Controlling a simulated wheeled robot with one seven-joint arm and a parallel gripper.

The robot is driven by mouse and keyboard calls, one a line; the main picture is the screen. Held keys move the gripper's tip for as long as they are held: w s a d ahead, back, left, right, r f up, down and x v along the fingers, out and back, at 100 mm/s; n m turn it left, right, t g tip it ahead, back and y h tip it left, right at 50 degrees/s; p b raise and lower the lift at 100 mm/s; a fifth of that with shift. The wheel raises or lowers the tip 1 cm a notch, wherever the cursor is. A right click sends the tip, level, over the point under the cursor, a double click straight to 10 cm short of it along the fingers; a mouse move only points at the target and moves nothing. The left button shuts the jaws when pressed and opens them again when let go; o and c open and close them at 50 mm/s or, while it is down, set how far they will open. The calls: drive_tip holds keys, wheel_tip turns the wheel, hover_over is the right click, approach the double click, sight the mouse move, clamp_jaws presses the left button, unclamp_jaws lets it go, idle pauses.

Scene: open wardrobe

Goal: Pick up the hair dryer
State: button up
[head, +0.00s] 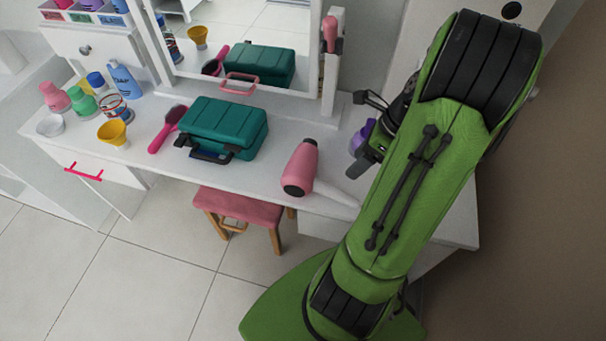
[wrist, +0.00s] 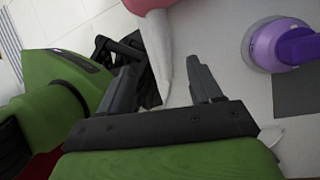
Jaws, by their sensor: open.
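The pink hair dryer (head: 300,168) lies on the white vanity top (head: 240,172), with its dark round end facing down-left and a pale tapering handle pointing right. In the wrist view only an edge of its pink body (wrist: 148,4) shows at the top, with the pale handle (wrist: 160,45) reaching down between my fingertips. My gripper (head: 361,132) is to the right of the hair dryer, partly hidden by my green arm. In the wrist view my gripper (wrist: 160,64) is open, with no contact on the handle visible.
A purple object (head: 360,136) is close by my gripper; it also shows at right in the wrist view (wrist: 285,45). A teal case (head: 225,125) and pink hairbrush (head: 168,128) lie left. A mirror (head: 250,50) stands behind; a pink stool (head: 240,207) is below.

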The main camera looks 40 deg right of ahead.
sight(332, 188)
drive_tip(key=b+x, duration=0.6)
drive_tip(key=x, duration=0.7)
drive_tip(key=shift+s, duration=0.1)
drive_tip(key=shift+r, duration=0.15)
clamp_jaws()
